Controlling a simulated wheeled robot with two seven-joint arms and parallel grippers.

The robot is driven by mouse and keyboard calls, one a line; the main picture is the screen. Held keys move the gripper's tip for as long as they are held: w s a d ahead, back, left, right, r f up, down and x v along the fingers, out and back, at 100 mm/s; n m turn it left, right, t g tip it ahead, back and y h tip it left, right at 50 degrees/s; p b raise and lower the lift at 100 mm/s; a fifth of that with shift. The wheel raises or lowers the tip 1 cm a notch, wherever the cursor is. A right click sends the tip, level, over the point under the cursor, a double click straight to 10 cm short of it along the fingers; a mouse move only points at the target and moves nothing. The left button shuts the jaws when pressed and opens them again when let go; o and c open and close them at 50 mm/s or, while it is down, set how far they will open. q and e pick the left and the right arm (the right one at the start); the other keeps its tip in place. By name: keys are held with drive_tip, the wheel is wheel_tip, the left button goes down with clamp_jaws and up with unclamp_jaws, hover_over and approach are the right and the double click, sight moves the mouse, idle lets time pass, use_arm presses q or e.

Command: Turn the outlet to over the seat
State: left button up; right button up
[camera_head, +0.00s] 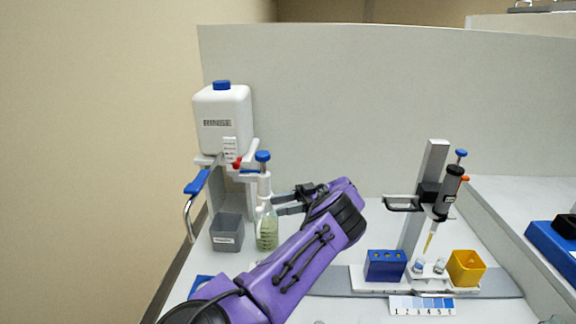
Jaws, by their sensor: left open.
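The outlet (188,216) is a curved metal spout under a blue bar (197,182), swung out to the left of the white RINSE tank (222,122). A grey square cup (227,233) stands below the tank, to the right of the spout. A clear bottle (267,233) with a blue-topped pump head and greenish liquid stands right of the cup. I cannot tell for sure which part is the seat. My left gripper (281,204) is open, just right of the bottle's neck; whether it touches the bottle is unclear. My right gripper is out of view.
A pipette (447,195) hangs on a stand at the right. A blue rack (384,266), small vials and a yellow box (466,268) stand below it. A numbered strip (421,305) lies in front. A grey panel (340,110) closes off the back.

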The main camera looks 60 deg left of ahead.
sight(261, 208)
use_arm(q)
drive_tip(key=shift+w+d+b, duration=0.3)
drive_tip(key=shift+w+b, duration=0.2)
drive_tip(key=shift+w, duration=0.35)
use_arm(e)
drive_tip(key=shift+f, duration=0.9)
use_arm(q)
drive_tip(key=shift+y, duration=0.3)
drive_tip(key=s+p, duration=0.2)
drive_tip(key=s, duration=0.1)
drive_tip(key=s+a+p, duration=0.1)
drive_tip(key=s+p, duration=0.4)
drive_tip(key=s, duration=0.1)
drive_tip(key=shift+s+a+r+p, duration=0.3)
drive_tip(key=shift+s+a+p, duration=0.05)
drive_tip(key=shift+s+p, duration=0.05)
drive_tip(key=shift+s, duration=0.3)
drive_tip(key=shift+f, duration=0.15)
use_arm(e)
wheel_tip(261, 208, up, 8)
